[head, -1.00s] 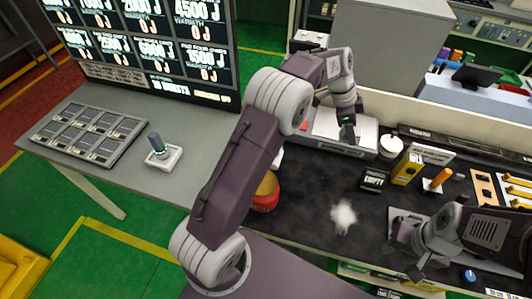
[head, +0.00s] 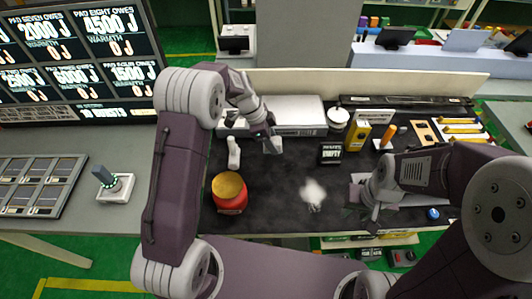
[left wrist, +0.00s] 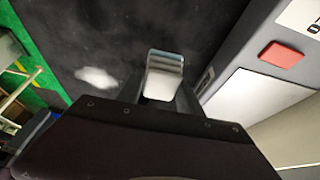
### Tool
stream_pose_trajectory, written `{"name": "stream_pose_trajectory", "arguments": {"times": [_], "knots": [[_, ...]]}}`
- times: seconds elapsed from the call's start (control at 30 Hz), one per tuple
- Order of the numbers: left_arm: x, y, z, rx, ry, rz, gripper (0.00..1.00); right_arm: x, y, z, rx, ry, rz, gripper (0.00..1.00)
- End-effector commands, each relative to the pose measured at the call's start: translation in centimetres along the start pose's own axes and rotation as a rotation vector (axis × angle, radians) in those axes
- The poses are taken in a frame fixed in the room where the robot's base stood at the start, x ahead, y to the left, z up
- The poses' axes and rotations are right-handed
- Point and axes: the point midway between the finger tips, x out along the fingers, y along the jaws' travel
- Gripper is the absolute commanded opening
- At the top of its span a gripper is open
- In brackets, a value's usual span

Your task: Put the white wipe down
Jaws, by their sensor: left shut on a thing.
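My left gripper (head: 268,136) is shut on the white wipe (head: 273,146), a small pale block, above the dark mat near the back. In the left wrist view the wipe (left wrist: 163,77) shows between the fingers, white with a banded grey end. The dark mat (head: 275,205) lies below it. A fuzzy white patch (head: 313,190) is on the mat, right of and nearer than the wipe. My right gripper (head: 370,207) is low by a grey plate at the right; its fingers are too unclear to tell open or shut.
A white bottle (head: 233,152) and a red pot with a yellow top (head: 229,193) stand at the mat's left. A grey machine (head: 300,115) is behind. A black "EMPTY" sign (head: 331,153) and a yellow box (head: 357,135) stand to the right. Mid-mat is mostly clear.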

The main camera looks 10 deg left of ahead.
Motion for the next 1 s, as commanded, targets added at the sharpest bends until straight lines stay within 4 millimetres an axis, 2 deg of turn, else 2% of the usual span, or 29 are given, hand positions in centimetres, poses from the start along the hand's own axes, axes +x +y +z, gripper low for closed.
{"name": "stream_pose_trajectory", "arguments": {"times": [0.03,0.17,0.3,0.53,0.93,0.97,1.0], "knots": [[0.1,0.3,1.1,-0.005,-0.001,0.001,0.05,-0.2,0.0,0.0,0.000,0.000,0.000,0.36],[0.4,0.6,2.4,-0.001,0.000,-0.001,0.05,-0.3,0.0,0.0,0.000,0.000,0.000,0.36],[0.7,0.7,2.7,0.001,0.000,0.001,0.05,-0.3,0.0,0.0,0.000,0.000,0.000,0.36],[3.9,0.7,4.0,0.000,-0.001,0.002,0.05,-1.0,0.0,-0.1,0.000,0.000,0.000,0.36],[4.6,0.7,4.2,0.002,0.000,-0.001,0.05,-0.3,0.0,0.0,0.000,0.000,0.000,0.36],[4.5,0.7,4.2,0.002,0.000,-0.001,0.46,-0.3,0.0,0.0,0.000,0.000,0.000,0.36],[4.4,0.7,4.2,0.001,0.000,0.000,0.57,-0.4,0.0,0.0,0.000,0.000,0.000,0.36]]}}
